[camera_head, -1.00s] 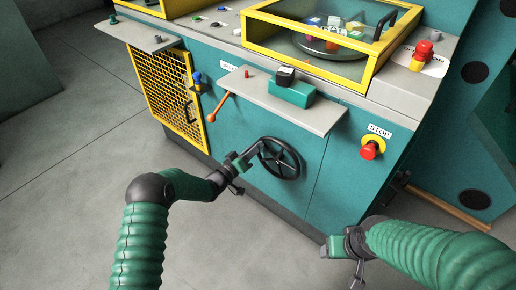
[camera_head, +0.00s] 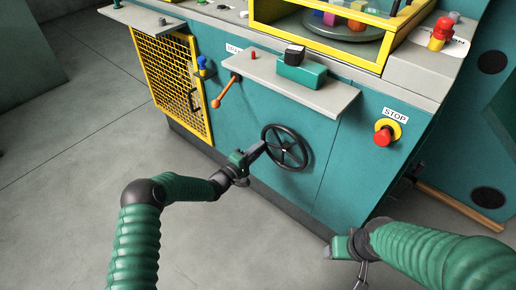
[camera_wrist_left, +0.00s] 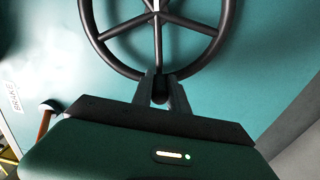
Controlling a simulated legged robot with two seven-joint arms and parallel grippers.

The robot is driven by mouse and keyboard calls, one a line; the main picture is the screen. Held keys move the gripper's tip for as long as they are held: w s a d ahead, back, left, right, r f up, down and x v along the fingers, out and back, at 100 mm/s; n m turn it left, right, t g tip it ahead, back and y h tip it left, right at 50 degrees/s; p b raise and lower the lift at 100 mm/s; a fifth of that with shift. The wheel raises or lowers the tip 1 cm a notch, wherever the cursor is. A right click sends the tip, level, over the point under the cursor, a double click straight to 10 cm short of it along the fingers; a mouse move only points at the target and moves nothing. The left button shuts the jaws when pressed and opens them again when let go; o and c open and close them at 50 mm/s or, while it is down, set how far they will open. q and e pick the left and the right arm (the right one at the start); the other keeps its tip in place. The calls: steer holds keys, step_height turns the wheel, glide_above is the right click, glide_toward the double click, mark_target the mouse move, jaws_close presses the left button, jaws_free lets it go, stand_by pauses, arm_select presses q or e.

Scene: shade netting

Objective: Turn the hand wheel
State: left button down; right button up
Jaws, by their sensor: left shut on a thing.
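The black hand wheel (camera_head: 285,149) is mounted on the teal front panel of the machine. It has a round rim with several spokes. My left gripper (camera_head: 258,150) reaches it from the left and is shut on the wheel's rim. In the left wrist view the wheel (camera_wrist_left: 157,30) fills the top middle, and the fingers of my left gripper (camera_wrist_left: 161,88) close around the near part of the rim. My right gripper (camera_head: 338,250) hangs at the lower right, apart from the machine; its fingers are too unclear to tell open from shut.
A grey shelf (camera_head: 290,88) with a green and black block juts out above the wheel. An orange lever (camera_head: 224,92) is at its left, a red stop button (camera_head: 384,135) at its right. A yellow mesh door (camera_head: 172,85) is further left. The floor in front is clear.

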arm_select(q)
steer(key=shift+f+n+b, duration=0.3)
steer(key=shift+f+n, duration=0.2)
steer(key=shift+f, duration=0.15)
steer(key=shift+s+f, duration=0.15)
steer(key=shift+f, duration=0.2)
steer(key=shift+s+d+f, duration=0.1)
steer(key=shift+d, duration=0.05)
steer(key=c, duration=1.3)
jaws_free()
steer(key=p+v, duration=0.6)
steer(key=v, duration=1)
steer(key=shift+s+a, duration=0.25)
steer(key=shift+s, duration=0.1)
